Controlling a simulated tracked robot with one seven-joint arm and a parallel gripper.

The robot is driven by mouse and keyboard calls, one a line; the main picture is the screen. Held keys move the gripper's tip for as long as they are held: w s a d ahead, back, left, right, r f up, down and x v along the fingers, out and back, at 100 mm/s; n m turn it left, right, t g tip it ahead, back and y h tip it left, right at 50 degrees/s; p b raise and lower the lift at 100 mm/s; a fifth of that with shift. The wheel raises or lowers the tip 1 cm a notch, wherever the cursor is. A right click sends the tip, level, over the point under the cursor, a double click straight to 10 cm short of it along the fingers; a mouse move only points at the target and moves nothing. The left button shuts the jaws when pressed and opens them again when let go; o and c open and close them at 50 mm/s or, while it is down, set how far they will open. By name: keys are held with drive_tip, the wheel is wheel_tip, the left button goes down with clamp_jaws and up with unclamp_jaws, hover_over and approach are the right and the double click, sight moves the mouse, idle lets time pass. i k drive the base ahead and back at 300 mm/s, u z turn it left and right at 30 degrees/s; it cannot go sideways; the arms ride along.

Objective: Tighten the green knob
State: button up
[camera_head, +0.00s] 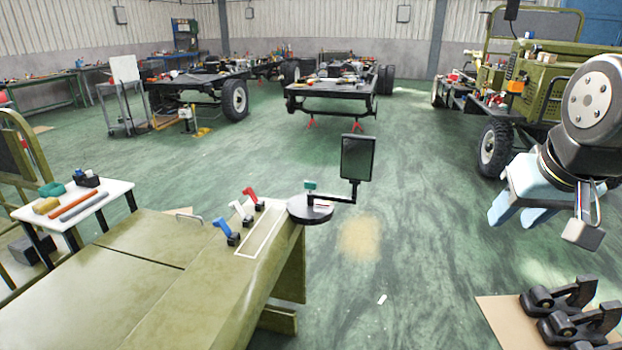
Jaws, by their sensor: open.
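A small green knob (310,186) stands on the round dark disc (309,208) at the right end of the olive bench panel. A black bracket runs right from the disc to an upright dark mirror (358,157).
Blue, white and red levers (242,214) stand on the panel left of the disc. A small white table (75,203) with tools is at the left. Black clamps (570,315) sit on a board at the lower right. The green floor between is mostly free.

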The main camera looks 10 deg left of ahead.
sight(311, 185)
drive_tip(key=u, duration=0.05)
drive_tip(key=i, duration=0.85)
drive_tip(key=z, duration=0.1)
